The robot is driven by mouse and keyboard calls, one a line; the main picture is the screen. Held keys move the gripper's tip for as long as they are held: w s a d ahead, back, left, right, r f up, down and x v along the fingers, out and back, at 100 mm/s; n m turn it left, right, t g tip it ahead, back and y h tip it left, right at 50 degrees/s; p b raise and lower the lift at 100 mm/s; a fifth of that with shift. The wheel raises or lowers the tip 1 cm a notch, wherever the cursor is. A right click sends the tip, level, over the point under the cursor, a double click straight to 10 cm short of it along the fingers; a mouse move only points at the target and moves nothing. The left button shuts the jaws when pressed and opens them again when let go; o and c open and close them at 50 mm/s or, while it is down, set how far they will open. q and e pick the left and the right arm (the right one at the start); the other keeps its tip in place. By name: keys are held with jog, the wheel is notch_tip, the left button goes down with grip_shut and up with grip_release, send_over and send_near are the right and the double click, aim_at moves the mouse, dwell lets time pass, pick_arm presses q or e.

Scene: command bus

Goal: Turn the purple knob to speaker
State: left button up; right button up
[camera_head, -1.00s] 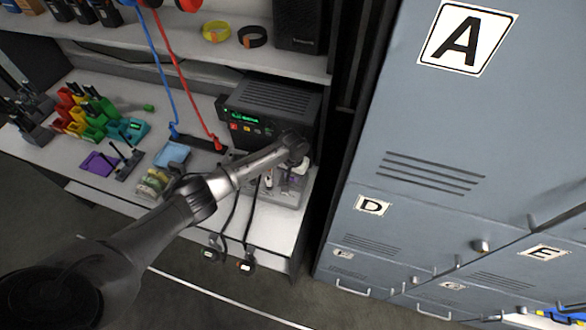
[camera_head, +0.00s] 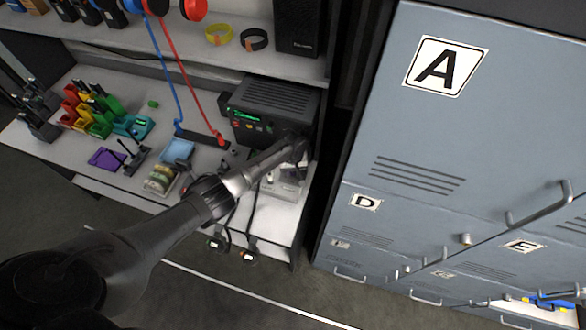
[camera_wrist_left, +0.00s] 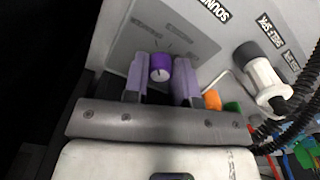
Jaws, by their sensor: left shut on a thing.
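The purple knob (camera_wrist_left: 161,67) stands on a grey panel plate (camera_wrist_left: 163,38) in the left wrist view. A short pale mark shows on its face. Small labels around it are too blurred to read. My left gripper (camera_wrist_left: 160,78) has one finger on each side of the knob and is shut on it. In the head view my left gripper (camera_head: 291,170) is at the pale control box (camera_head: 285,190) at the right end of the desk, and the arm hides the knob there. My right gripper is not in view.
A black-and-white handle (camera_wrist_left: 262,78) and an orange button (camera_wrist_left: 212,99) sit right of the knob. A black radio (camera_head: 268,108) stands behind the box. Grey lockers (camera_head: 420,150) rise close on the right. Cables hang from the desk's front edge.

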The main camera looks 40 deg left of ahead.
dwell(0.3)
pick_arm(q)
jog(key=o, duration=0.9)
jog(key=shift+o, duration=0.2)
jog(key=shift+r, duration=0.15)
jog(key=shift+r, duration=0.35)
notch_tip(320, 180, up, 13)
jog(key=p, duration=0.1)
